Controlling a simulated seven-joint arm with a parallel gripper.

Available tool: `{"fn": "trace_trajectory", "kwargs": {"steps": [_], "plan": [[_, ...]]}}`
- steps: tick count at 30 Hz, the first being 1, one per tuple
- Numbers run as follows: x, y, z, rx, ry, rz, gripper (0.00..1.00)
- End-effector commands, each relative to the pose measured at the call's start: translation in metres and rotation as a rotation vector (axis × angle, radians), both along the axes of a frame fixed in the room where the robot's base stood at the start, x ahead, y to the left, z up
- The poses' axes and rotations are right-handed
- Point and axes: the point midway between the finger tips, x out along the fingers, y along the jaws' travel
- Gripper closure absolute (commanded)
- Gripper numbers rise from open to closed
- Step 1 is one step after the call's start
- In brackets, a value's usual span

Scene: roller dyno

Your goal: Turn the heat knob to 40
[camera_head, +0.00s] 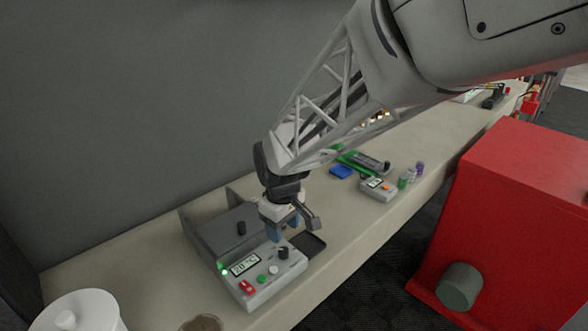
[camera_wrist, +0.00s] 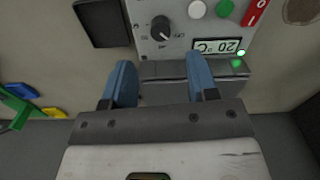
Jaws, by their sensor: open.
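The heat knob is most likely the black dial (camera_head: 283,253) on the front panel of a grey control box (camera_head: 262,292). The dial also shows in the wrist view (camera_wrist: 162,29), with a white pointer mark and small printing around it. The box's display (camera_wrist: 217,46) appears upside down in the wrist view and reads 20 °C. My gripper (camera_head: 284,230) is open, with its blue fingers over the box beside the dial. In the wrist view my gripper (camera_wrist: 160,72) has nothing between its fingertips, and the dial lies just beyond them, apart from both.
The panel also has a white button (camera_wrist: 197,9), a green button (camera_wrist: 224,8), a red switch (camera_wrist: 255,12) and a lit green lamp (camera_wrist: 240,53). A dark tray (camera_head: 309,245) lies beside the box. Another small device (camera_head: 379,189) stands farther along the bench.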

Motion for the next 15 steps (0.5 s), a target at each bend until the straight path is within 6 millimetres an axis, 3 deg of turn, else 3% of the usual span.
{"fn": "trace_trajectory", "kwargs": {"steps": [15], "plan": [[0.0002,0.0009,-0.0044,0.000,0.001,0.003,0.46]]}}
